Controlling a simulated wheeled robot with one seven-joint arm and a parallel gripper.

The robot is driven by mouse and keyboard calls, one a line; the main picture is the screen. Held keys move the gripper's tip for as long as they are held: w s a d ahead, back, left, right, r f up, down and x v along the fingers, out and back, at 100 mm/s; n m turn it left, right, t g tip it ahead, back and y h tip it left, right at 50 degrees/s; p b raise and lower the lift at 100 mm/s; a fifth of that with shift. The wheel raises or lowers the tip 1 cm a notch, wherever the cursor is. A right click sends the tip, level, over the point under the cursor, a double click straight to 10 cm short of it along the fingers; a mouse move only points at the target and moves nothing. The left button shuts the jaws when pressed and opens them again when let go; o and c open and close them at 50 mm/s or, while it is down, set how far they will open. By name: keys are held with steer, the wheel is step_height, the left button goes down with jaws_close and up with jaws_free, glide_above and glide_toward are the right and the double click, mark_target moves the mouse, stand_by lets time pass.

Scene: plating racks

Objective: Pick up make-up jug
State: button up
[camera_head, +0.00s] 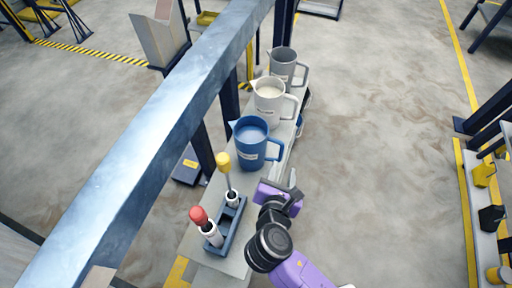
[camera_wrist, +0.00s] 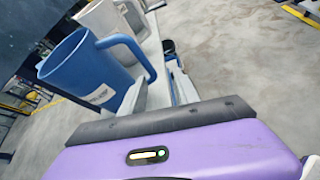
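Three jugs with handles stand in a row on a narrow grey shelf (camera_head: 205,226). The nearest is a blue jug (camera_head: 250,152) with a white label; behind it are a cream-white jug (camera_head: 268,108) and a grey jug (camera_head: 282,70). The labels are too small to read, so I cannot tell which is named make-up. My gripper (camera_head: 284,182) is open and empty, just in front of the blue jug near its handle. In the wrist view, the blue jug (camera_wrist: 85,75) is beyond my fingers (camera_wrist: 158,92), its handle close to the left finger. The white jug (camera_wrist: 110,20) is behind it.
A dark blue holder (camera_head: 229,222) with a red-topped tool (camera_head: 203,222) and a yellow-topped tool (camera_head: 224,165) stands at the shelf's near end. A long blue steel beam (camera_head: 150,140) runs left of the jugs. Open floor (camera_head: 380,150) lies to the right.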

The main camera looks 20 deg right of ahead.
mark_target(280, 153)
steer(key=w+r, duration=0.1)
steer(key=w+a+r+n+h, duration=0.1)
steer(key=r, duration=0.1)
steer(key=shift+w, duration=0.15)
steer(key=shift+x, duration=3.95)
steer(key=shift+d, duration=0.15)
jaws_close()
steer(key=shift+r+h, duration=0.15)
steer(key=shift+h, duration=0.15)
